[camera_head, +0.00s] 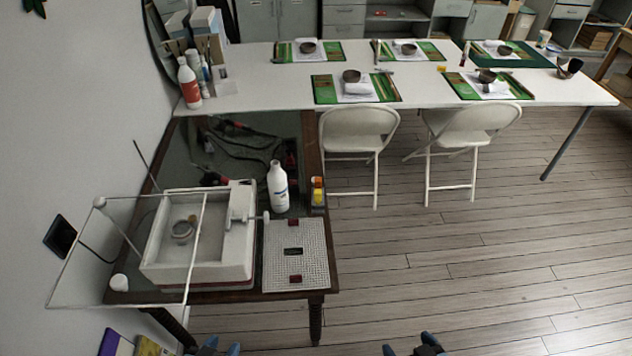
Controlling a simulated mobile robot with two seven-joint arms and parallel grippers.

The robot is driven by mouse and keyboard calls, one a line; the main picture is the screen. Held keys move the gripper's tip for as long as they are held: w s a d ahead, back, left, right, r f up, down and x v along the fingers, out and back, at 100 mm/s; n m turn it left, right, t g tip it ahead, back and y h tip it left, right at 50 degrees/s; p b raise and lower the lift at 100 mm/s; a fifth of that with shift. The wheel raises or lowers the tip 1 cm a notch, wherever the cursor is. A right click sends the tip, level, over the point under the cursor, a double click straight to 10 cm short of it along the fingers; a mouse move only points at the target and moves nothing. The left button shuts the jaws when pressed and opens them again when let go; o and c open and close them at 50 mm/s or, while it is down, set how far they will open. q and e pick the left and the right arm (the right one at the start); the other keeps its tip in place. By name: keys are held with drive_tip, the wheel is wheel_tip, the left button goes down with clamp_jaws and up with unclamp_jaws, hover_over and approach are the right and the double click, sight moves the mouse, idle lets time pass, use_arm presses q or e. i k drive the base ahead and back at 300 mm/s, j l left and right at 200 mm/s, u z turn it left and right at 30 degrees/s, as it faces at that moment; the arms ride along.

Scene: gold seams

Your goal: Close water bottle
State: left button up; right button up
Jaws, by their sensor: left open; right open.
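A white bottle (278,187) stands upright on the dark wooden table (313,160), behind the grey grid mat. Its top is small in the picture, and I cannot tell whether a cap sits on it. A small white round piece (119,282) lies at the table's front left corner; I cannot tell if it is a cap. My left gripper (222,346) is open and empty at the bottom edge, in front of the table. My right gripper (409,346) is open and empty at the bottom edge, over the floor right of the table. Both are well away from the bottle.
A white basin machine (240,262) with a clear guard fills the table's left front. Beside it lies a grid mat (320,255). Folding chairs (357,130) stand behind. The floor at right is clear.

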sight(276, 179)
drive_tip(key=i+l+u, duration=0.1)
drive_tip(key=i+l, duration=0.15)
drive_tip(key=l, duration=0.15)
drive_tip(key=i+l+u, duration=0.1)
drive_tip(key=l, duration=0.3)
drive_tip(key=i+l+u, duration=0.15)
drive_tip(key=i+l, duration=0.15)
drive_tip(key=l, duration=0.15)
drive_tip(key=i+l+u, duration=0.1)
drive_tip(key=l, duration=0.35)
drive_tip(key=i+l+u, duration=0.1)
drive_tip(key=i+l, duration=0.15)
drive_tip(key=l, duration=0.2)
drive_tip(key=i+l+u, duration=0.1)
drive_tip(key=l, duration=0.35)
drive_tip(key=i+l+u, duration=0.15)
drive_tip(key=l, duration=0.35)
drive_tip(key=i+l+u, duration=0.1)
drive_tip(key=l, duration=0.4)
